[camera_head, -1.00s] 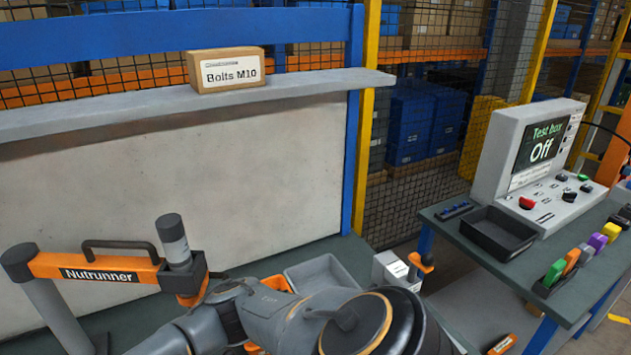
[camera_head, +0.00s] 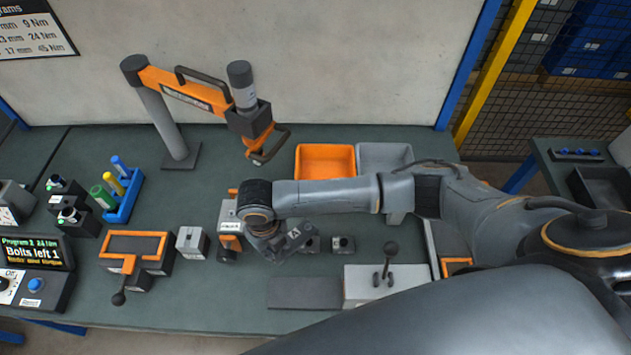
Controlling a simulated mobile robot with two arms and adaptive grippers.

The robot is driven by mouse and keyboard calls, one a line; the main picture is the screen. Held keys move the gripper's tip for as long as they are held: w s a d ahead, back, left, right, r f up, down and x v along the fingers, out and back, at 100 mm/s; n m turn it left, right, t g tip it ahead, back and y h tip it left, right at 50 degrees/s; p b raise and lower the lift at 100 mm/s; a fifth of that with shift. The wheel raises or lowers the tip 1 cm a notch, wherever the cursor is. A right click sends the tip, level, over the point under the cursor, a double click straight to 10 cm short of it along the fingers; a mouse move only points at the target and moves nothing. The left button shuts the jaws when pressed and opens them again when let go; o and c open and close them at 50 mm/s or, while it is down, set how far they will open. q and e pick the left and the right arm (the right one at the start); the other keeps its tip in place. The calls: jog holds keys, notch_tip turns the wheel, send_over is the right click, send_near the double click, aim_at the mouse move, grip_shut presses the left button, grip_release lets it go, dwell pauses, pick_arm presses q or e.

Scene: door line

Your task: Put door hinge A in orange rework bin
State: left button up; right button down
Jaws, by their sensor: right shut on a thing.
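My right arm reaches in from the right, and its gripper (camera_head: 281,244) points down over the middle of the bench. It is shut on a dark grey part marked A, door hinge A (camera_head: 294,234). The gripper partly hides the hinge, and I cannot tell whether the hinge touches anything below. The orange rework bin (camera_head: 325,153) stands behind the forearm at the back of the bench. It looks empty, and the arm covers its front edge. My left gripper is not in view.
A grey bin (camera_head: 385,153) stands right of the orange one. The nutrunner (camera_head: 190,92) hangs on its post at the back left. A white fixture with a lever (camera_head: 375,285), small blocks (camera_head: 343,243) and an orange-framed fixture (camera_head: 135,246) stand around the gripper.

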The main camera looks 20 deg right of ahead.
jog(key=w+d+b, duration=1.3)
jog(key=w+d, duration=0.3)
jog(key=d, duration=0.1)
jog(key=f+b, duration=0.4)
jog(key=w+f+b, duration=0.1)
jog(key=f+b, duration=0.2)
jog(key=shift+d, duration=0.3)
jog(key=shift+r, duration=0.1)
jog(key=c, duration=1.4)
grip_release()
jog(key=shift+s+f, duration=0.1)
jog(key=shift+f, duration=0.1)
jog(key=shift+o, duration=0.2)
